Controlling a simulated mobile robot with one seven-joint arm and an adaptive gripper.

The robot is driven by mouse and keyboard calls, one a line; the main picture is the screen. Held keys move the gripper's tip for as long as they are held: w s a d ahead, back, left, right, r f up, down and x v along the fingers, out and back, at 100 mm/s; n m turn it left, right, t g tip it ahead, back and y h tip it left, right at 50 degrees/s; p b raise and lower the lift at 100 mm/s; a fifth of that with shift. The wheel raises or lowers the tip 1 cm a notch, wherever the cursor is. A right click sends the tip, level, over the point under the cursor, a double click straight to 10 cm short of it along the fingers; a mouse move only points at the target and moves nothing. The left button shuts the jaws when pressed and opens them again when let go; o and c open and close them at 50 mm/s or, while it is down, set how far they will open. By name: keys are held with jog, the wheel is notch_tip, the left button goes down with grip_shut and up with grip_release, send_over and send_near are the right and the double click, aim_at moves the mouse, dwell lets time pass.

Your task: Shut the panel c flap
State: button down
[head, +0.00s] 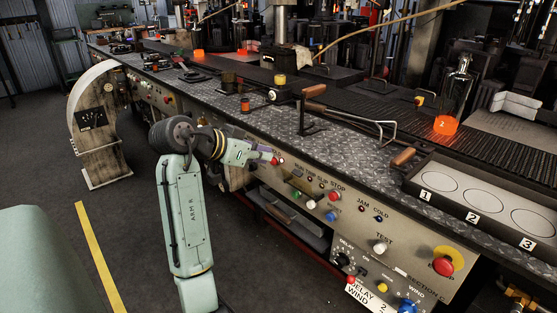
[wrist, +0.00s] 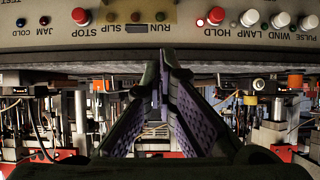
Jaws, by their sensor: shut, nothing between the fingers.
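The section C control panel (head: 405,262) is a beige, tilted face with knobs and buttons under the bench edge. Below its left part is a dark opening with a grey slanted plate (head: 295,212), which looks like the lowered flap; I cannot tell its hinge. My gripper (head: 270,158) is by the upper left part of the panel, above that plate and apart from it. In the wrist view my gripper's two purple-lined fingers (wrist: 163,58) come together and hold nothing. The panel (wrist: 180,40) appears upside down there, and the plate is not visible.
The metal bench top (head: 300,130) runs just above the panel. A wooden-handled tool (head: 315,106) and a tray with numbered circles (head: 425,165) lie on it. A red emergency button (head: 443,261) sticks out at the right. The floor (head: 130,235) at left is clear.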

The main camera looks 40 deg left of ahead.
aim_at(299, 181)
jog(key=p+x, duration=0.2)
jog(key=x, duration=0.8)
jog(key=shift+s+d+f, duration=0.1)
jog(key=shift+s+f, duration=0.05)
jog(key=shift+f, duration=0.05)
jog(key=shift+f, duration=0.1)
